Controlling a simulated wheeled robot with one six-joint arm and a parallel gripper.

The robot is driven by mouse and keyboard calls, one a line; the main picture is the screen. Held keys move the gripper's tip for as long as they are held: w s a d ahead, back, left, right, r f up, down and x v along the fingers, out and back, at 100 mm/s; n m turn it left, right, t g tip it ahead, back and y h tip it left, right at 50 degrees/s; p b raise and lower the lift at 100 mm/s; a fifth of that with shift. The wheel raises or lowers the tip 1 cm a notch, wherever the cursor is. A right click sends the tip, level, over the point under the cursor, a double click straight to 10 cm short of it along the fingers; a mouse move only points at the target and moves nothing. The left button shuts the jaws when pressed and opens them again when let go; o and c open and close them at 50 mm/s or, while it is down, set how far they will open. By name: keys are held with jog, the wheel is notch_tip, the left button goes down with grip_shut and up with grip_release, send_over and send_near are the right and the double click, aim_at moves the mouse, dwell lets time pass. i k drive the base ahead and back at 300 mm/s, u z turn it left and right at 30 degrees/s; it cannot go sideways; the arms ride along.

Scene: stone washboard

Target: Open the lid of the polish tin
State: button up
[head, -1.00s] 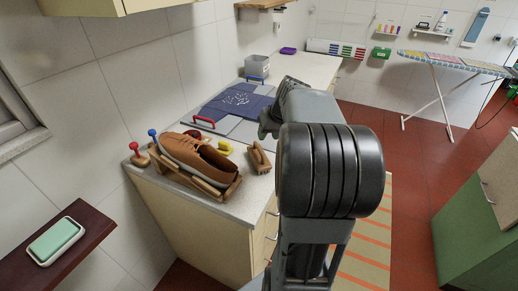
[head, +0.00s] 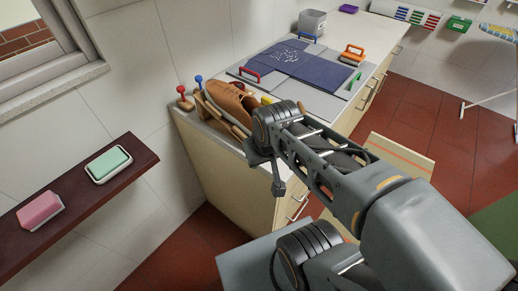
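A brown shoe (head: 228,100) rests on a wooden stand near the left end of the counter. Just behind it a small dark red item (head: 238,86) and a small yellow item (head: 266,99) are partly visible. I cannot tell whether either is the polish tin, and no lid can be made out. My gripper (head: 278,188) hangs in front of the counter's front edge, below the shoe's level and apart from it. Its fingers are small and seen edge-on, so their opening is unclear. My arm hides part of the counter to the right of the shoe.
The counter holds a dark blue cloth (head: 318,66), red (head: 249,76), green (head: 354,81) and orange (head: 354,52) handled items, and a grey bin (head: 312,22). Red-knobbed (head: 182,95) and blue-knobbed (head: 198,84) tools stand left. A wall shelf (head: 95,190) carries soap dishes.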

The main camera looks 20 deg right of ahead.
aim_at(238, 85)
jog(key=u, duration=0.45)
jog(key=k, duration=0.6)
jog(key=u, duration=0.9)
jog(key=i, duration=1.4)
jog(key=z, duration=0.95)
